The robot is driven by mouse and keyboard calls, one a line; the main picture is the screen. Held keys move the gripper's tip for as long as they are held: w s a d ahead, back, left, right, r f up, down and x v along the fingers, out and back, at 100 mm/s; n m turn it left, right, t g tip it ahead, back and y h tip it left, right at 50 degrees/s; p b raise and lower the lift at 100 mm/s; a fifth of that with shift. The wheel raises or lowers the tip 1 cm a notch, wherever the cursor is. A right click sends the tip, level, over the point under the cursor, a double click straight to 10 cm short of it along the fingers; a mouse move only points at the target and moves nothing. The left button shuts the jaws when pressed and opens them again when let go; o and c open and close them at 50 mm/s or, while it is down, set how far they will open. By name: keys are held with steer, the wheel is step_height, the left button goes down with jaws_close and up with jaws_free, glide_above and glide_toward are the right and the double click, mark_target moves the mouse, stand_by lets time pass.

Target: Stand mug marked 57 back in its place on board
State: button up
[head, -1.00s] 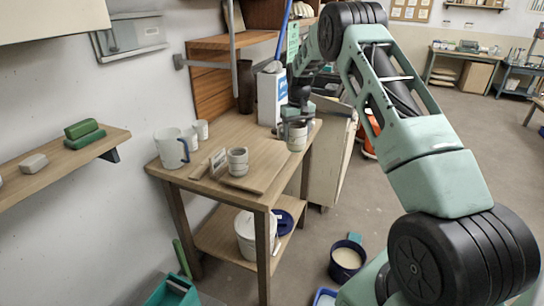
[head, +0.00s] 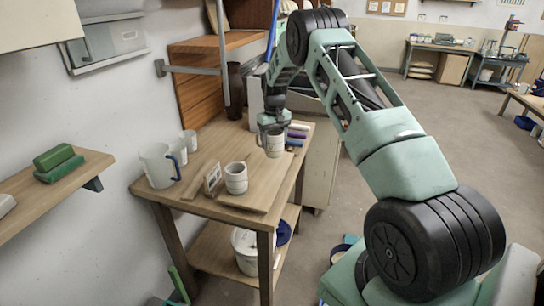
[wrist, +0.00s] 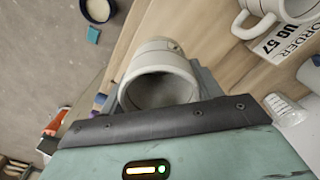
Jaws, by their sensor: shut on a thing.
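My gripper (head: 271,122) is shut on a pale grey mug (head: 275,146), held above the right part of the wooden table. In the wrist view the held mug (wrist: 160,72) shows its open mouth between the fingers; I cannot read a number on it. A second, similar mug (head: 236,177) stands upright on the board (head: 252,199), left of and nearer than the held mug. It also shows at the top of the wrist view (wrist: 285,12). A card (head: 213,178) stands beside it; in the wrist view the card (wrist: 287,43) reads "ORDER" and "UG 57".
A pitcher (head: 158,167) with a blue handle and two small cups (head: 190,140) stand at the table's left. Coloured rolls (head: 297,133) lie at the right edge, close to the held mug. A dark vase (head: 235,90) stands behind. A white bucket (head: 246,252) is on the lower shelf.

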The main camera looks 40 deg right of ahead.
mark_target(274, 154)
steer(key=shift+f+p, duration=1.1)
steer(key=shift+f, duration=2.1)
steer(key=shift+f, duration=0.1)
steer(key=o, duration=1.2)
